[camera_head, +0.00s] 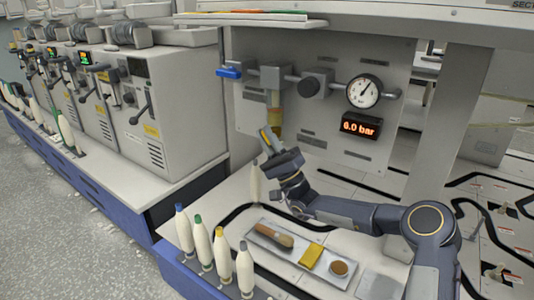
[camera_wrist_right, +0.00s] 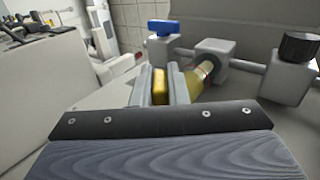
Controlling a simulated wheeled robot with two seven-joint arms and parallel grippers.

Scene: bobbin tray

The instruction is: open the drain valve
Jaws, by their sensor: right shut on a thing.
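An air line on the grey panel carries a blue lever (camera_head: 229,72) at its left end; the lever also shows in the wrist view (camera_wrist_right: 164,27). A grey block (camera_head: 274,76) right of it has an amber bowl (camera_head: 276,122) hanging below, also in the wrist view (camera_wrist_right: 202,74). My right gripper (camera_head: 267,141) is just below and left of the bowl, tilted. It is shut on a small yellow piece (camera_wrist_right: 160,86). I cannot tell whether this piece is the drain valve or whether it touches the bowl. My left gripper is not in view.
A round gauge (camera_head: 363,91) and a display (camera_head: 360,127) reading 0.0 bar are on the panel. A metal tray (camera_head: 287,258) holds a brush, a yellow block and a round brown item. Several bobbins (camera_head: 222,252) stand along the front edge. Machines line the left.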

